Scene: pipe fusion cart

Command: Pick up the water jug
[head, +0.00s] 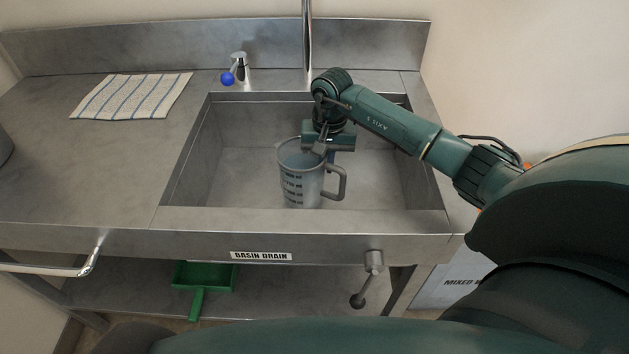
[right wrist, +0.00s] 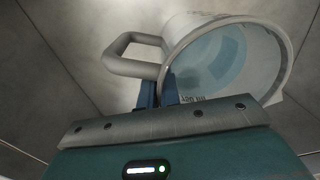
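The water jug (head: 301,176) is a clear grey measuring jug with dark marks, upright in the sink basin, its handle (head: 339,184) to the right. My right gripper (head: 322,147) points down at the jug's rim on the handle side. In the right wrist view, its two blue fingers (right wrist: 159,92) are close together where the handle meets the jug (right wrist: 228,58). Bluish colour shows inside the jug. My left gripper is not in view.
The steel basin (head: 235,142) surrounds the jug, with free room to its left. A tap (head: 307,45) rises behind. A striped cloth (head: 132,95) and a blue-knobbed fitting (head: 236,69) are on the counter. A green dustpan (head: 203,280) lies below.

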